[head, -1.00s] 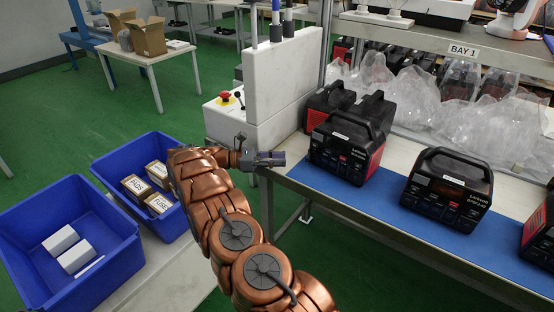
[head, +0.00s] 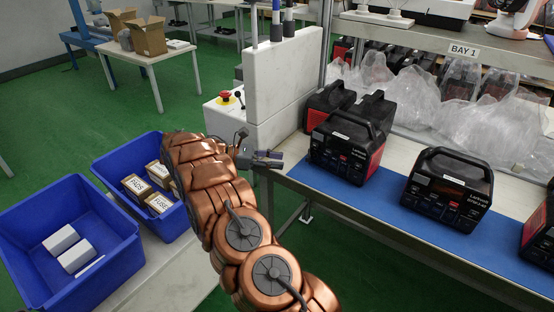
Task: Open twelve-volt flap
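A black and red power station (head: 345,150) with a top handle stands on the blue mat of the bench, its front panel facing me. A second black power station (head: 447,190) stands to its right. Small covers and sockets show on both front panels, but the twelve-volt flap is too small to pick out. My gripper (head: 270,158) is at the bench's left end, to the left of the first power station and apart from it. Its fingers point right toward that station. They are small here, and I cannot tell whether they are open or shut.
The blue mat (head: 388,212) has free room in front of the stations. Another station (head: 539,240) is at the right edge. Clear plastic bags (head: 500,125) lie behind. Blue bins (head: 70,235) with boxes stand left. A white block with a red emergency button (head: 224,98) stands behind my gripper.

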